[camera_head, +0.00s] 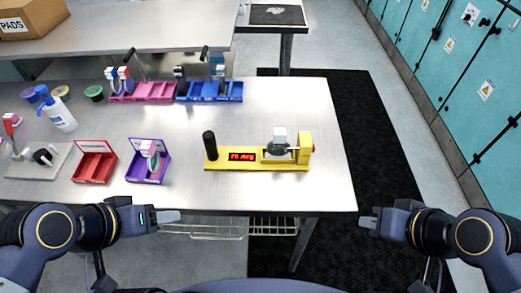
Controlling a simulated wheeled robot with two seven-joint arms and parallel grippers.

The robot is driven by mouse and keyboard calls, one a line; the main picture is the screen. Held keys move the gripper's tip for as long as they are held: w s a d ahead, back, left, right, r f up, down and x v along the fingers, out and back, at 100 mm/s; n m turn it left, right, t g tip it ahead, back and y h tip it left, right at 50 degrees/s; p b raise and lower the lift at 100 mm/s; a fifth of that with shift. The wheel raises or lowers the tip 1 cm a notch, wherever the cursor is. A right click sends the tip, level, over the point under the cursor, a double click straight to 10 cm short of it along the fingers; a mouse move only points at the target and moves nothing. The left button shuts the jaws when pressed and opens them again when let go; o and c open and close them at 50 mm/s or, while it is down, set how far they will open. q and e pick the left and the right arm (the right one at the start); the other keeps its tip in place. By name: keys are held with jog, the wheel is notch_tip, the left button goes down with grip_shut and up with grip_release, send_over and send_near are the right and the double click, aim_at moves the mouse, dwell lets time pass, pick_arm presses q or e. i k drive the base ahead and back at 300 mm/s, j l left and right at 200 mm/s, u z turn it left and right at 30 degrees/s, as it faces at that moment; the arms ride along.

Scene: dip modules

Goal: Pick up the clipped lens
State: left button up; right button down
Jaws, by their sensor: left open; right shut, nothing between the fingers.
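Several lens-like round pieces with white block clips are in view, and I cannot tell which one the task means. One clipped lens (279,146) sits upright on the right part of a yellow device (215,163) with a red lit display. Another clipped piece (150,153) stands in a purple bin (146,177). More stand in the pink rack and the blue rack. My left gripper (177,222) is open and empty at the table's front edge, below the purple bin. My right gripper (368,217) is shut and empty, off the table's right front corner.
A pink rack (150,91) and a blue rack (210,92) stand at the back. A red bin (93,166), a white bottle (60,114) and small pots are at the left. The table (325,185) is clear around the yellow device.

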aim_at(276, 149)
jog(key=i+j, duration=0.1)
jog(key=j, duration=0.35)
jog(key=i+j+z, duration=0.1)
jog(key=j, duration=0.35)
jog(key=i+j, duration=0.1)
jog(key=j, duration=0.35)
